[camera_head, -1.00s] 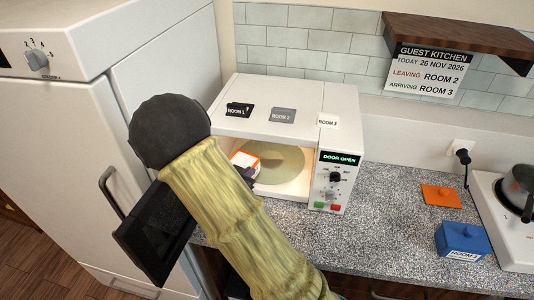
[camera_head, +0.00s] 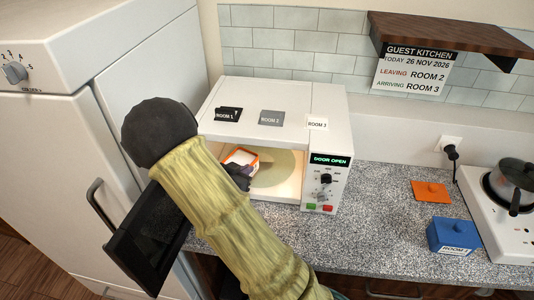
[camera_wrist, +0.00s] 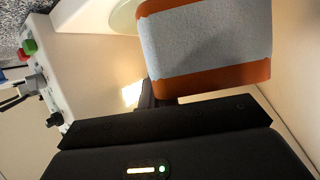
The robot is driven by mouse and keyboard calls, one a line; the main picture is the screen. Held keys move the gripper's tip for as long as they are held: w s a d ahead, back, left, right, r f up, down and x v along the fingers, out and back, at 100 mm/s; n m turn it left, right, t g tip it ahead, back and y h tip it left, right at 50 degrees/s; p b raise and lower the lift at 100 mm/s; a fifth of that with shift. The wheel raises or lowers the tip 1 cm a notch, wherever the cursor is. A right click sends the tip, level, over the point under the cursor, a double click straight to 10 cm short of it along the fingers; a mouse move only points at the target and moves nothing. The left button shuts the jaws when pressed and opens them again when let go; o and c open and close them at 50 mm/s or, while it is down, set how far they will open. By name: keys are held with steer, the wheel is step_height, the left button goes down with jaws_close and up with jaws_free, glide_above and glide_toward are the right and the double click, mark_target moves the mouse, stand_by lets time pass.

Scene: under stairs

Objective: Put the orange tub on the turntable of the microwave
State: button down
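The orange tub (camera_head: 240,158), with a pale top or label, is inside the open microwave (camera_head: 327,187), at the left of its cavity. In the wrist view the tub (camera_wrist: 205,45) is large and tilted, just beyond the dark fingers. My gripper (camera_head: 240,176) reaches in through the opening and appears shut on the tub; my arm hides part of it. The pale round turntable (camera_head: 278,172) lies to the right of the tub, with its edge in the wrist view (camera_wrist: 124,16). I cannot tell whether the tub touches it.
The dark microwave door (camera_head: 148,232) stands open at left, partly behind my arm. The fridge (camera_head: 50,150) is beyond it. An orange lid (camera_head: 431,190), a blue tub (camera_head: 450,234) and a hob (camera_head: 490,225) with a pot are at right. Bare counter (camera_head: 380,210) lies between.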

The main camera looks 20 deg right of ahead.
steer(key=w+d+p, duration=0.2)
steer(key=w+d, duration=0.4)
steer(key=d, duration=0.3)
steer(key=shift+w+d, duration=0.2)
steer(key=shift+d, duration=0.15)
steer(key=shift+w+d+f+p, duration=0.2)
steer(key=shift+f+p, duration=0.2)
steer(key=shift+f, duration=0.15)
steer(key=shift+w+d+f+p, duration=0.1)
steer(key=shift+d+f+p, duration=0.1)
steer(key=shift+f+p, duration=0.3)
steer(key=shift+w+d+f+p, duration=0.1)
steer(key=shift+d+f+p, duration=0.15)
steer(key=shift+f, duration=0.4)
steer(key=shift+f, duration=0.15)
steer(key=c, duration=1.7)
jaws_free()
